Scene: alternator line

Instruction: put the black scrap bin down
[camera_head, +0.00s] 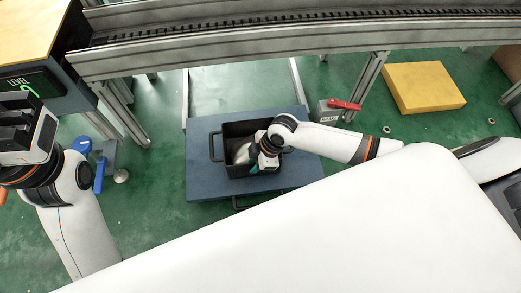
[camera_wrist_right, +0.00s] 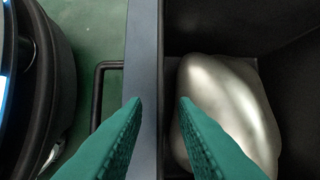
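The black scrap bin (camera_head: 234,129) rests on a blue platform (camera_head: 205,180) in the head view. A shiny silvery rounded part (camera_head: 241,153) lies inside it. My right gripper (camera_head: 255,168) is at the bin's near side. In the right wrist view its green fingers (camera_wrist_right: 160,105) are apart, one on each side of the bin's near wall (camera_wrist_right: 161,60), with gaps showing. The silvery part (camera_wrist_right: 228,105) lies beside the inner finger. My left gripper (camera_head: 18,130) is at the far left, away from the bin; its fingers cannot be made out.
A conveyor frame (camera_head: 230,47) crosses behind the platform. A grey box with a red handle (camera_head: 335,110) stands right of the platform. A yellow block (camera_head: 423,86) lies farther right. Blue items (camera_head: 82,146) are near my left arm.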

